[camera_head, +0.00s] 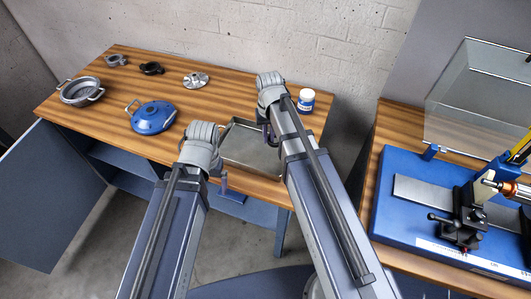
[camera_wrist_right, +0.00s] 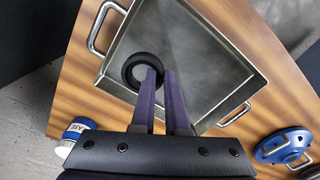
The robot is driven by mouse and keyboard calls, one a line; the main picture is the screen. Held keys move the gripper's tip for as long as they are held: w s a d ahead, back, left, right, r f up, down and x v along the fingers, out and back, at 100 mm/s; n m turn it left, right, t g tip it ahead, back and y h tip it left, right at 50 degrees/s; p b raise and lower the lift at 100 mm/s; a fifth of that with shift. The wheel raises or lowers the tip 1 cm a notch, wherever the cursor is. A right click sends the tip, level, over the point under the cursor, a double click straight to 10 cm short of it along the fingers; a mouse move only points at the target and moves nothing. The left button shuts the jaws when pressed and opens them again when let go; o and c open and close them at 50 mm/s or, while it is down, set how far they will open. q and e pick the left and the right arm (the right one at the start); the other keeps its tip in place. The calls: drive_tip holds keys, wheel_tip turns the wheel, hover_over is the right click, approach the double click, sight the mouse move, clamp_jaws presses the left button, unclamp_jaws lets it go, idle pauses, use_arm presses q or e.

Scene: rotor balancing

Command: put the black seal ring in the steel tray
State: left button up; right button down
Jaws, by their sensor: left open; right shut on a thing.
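The steel tray (camera_head: 240,148) lies at the right end of the wooden table in the head view, partly behind my right arm. It fills the middle of the right wrist view (camera_wrist_right: 200,62). The black seal ring (camera_wrist_right: 144,57) shows over the tray in the right wrist view. My right gripper (camera_wrist_right: 160,76) is shut on the ring's edge; whether the ring touches the tray floor I cannot tell. In the head view my right gripper (camera_head: 267,136) is mostly hidden by its arm. My left gripper (camera_head: 223,183) is open and empty at the table's front edge, near the tray.
A white and blue jar (camera_head: 306,100) stands just beyond the tray. A blue lid-like part (camera_head: 153,117), a metal pot (camera_head: 81,92), a steel flange (camera_head: 196,80), and a dark part (camera_head: 152,68) sit further left. A blue machine (camera_head: 410,205) stands on the right bench.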

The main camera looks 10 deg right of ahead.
sight(269, 139)
wheel_tip(269, 139, down, 4)
drive_tip(key=b, duration=0.3)
drive_tip(key=shift+f, duration=0.25)
drive_tip(key=shift+f+b, duration=0.1)
drive_tip(key=shift+b, duration=0.2)
wheel_tip(269, 139, down, 4)
drive_tip(key=b, duration=0.3)
drive_tip(key=shift+r, duration=0.25)
drive_tip(key=shift+f+b, duration=0.15)
drive_tip(key=shift+b, duration=0.25)
drive_tip(key=c, duration=0.9)
unclamp_jaws()
drive_tip(key=shift+r, duration=0.2)
